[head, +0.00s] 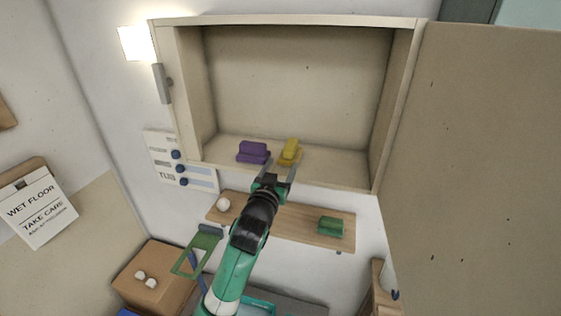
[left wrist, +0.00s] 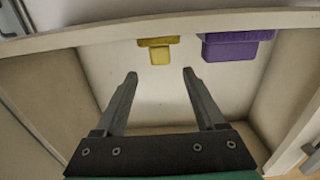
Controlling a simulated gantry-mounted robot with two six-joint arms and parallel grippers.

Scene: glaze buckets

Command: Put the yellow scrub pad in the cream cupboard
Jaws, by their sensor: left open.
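The yellow scrub pad (head: 290,149) stands on the floor of the open cream cupboard (head: 290,22), near its front edge. It also shows in the left wrist view (left wrist: 159,49), just beyond my fingertips. My left gripper (head: 283,164) is open and empty at the cupboard's mouth. Its two fingers also show in the left wrist view (left wrist: 160,73), lined up with the pad and apart from it. My right gripper is in neither view.
A purple pad (head: 252,152) sits left of the yellow one in the cupboard. The cupboard door (head: 478,150) stands open at the right. Below is a wooden shelf (head: 285,225) with a green pad (head: 330,226) and a white ball (head: 223,204). The cupboard's right side is clear.

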